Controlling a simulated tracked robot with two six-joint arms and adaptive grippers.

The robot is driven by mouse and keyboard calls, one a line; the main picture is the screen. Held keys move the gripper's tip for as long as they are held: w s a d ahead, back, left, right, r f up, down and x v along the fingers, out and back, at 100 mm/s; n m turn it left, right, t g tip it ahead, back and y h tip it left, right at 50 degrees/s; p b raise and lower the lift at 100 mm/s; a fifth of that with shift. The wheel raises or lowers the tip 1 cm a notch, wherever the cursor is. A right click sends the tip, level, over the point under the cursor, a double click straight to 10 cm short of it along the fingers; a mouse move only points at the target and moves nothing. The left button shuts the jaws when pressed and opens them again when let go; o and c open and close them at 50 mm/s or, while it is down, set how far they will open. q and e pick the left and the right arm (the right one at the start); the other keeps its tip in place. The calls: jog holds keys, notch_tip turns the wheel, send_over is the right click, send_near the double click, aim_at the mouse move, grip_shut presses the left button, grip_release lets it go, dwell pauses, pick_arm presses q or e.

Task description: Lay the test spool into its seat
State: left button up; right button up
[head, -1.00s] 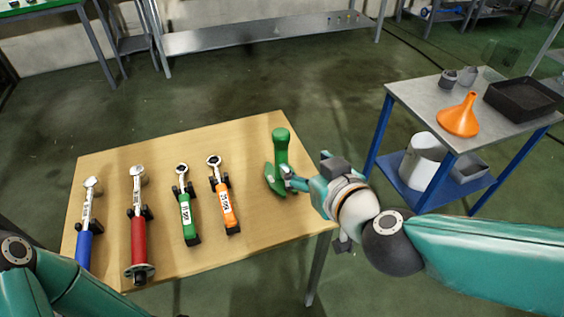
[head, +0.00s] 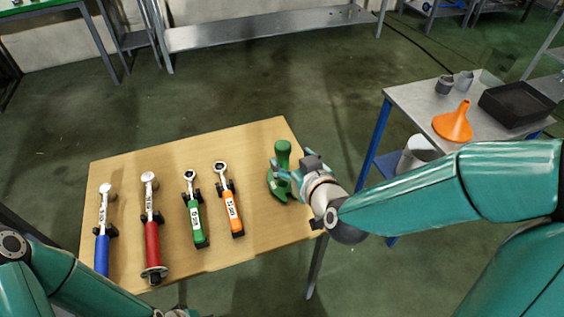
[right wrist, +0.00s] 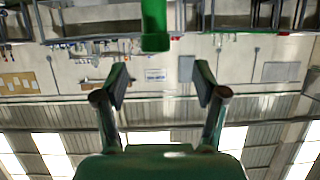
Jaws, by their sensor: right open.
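A green piece (head: 283,152) with a rounded top and a wider, curved lower part stands at the right end of the wooden table. I cannot tell whether it is the test spool, its seat or both together. My right gripper (head: 283,176) is open at its lower part, with fingers overlapping it in the head view. In the right wrist view a green cylinder (right wrist: 155,25) hangs in at the top, centred between the spread fingers (right wrist: 160,85) but beyond their tips. The gripper hides some of the lower part. My left gripper is out of the picture.
On the wooden table (head: 130,175), several wrenches rest on black holders: blue (head: 102,250), red (head: 152,240), green (head: 196,220) and orange (head: 231,207). A metal cart at right carries an orange funnel (head: 453,122) and a black tray (head: 518,104). Table space between orange wrench and green piece is clear.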

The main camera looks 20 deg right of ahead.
aim_at(286, 150)
jog(key=shift+b+x, duration=0.35)
jog(key=shift+x, duration=0.85)
jog(key=shift+d+p+x, duration=0.15)
jog(key=shift+p+x, duration=0.1)
jog(key=shift+x, duration=1.2)
jog(key=shift+d+p+x, duration=0.2)
jog(key=shift+x, duration=1.25)
jog(key=shift+c, duration=0.4)
grip_shut()
jog(key=shift+r, duration=0.15)
